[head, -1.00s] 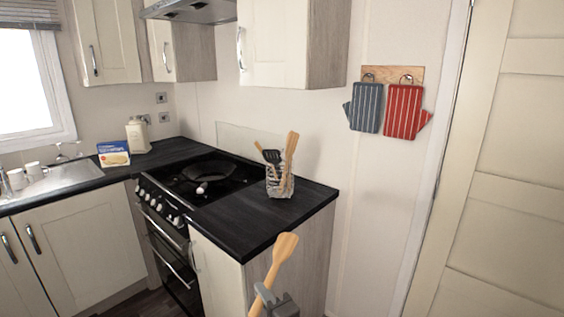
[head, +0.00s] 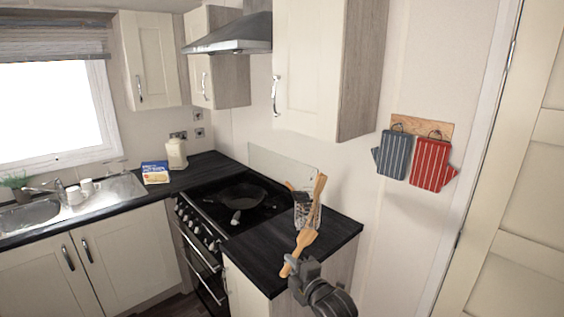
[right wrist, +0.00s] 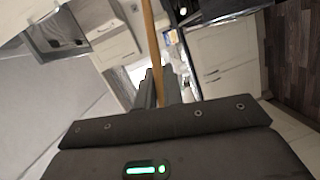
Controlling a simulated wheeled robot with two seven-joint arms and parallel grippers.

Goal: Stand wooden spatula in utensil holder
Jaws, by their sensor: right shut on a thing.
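My right gripper (head: 296,270) is shut on the wooden spatula (head: 305,240), whose broad head points up and slightly right in the head view. The spatula's wooden shaft (right wrist: 153,45) also runs up between the fingers (right wrist: 158,88) in the right wrist view. The utensil holder (head: 312,216) stands on the dark worktop near its right end, with wooden and dark utensils in it. In the head view the spatula's head overlaps the lower edge of the holder; I cannot tell the distance between them. My left gripper is not in view.
The hob with a dark pan (head: 238,195) is left of the holder. A blue and yellow box (head: 155,173) and a cream jar (head: 176,153) stand at the back left. A wall cabinet (head: 318,65) hangs above. Oven mitts (head: 432,164) hang at right.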

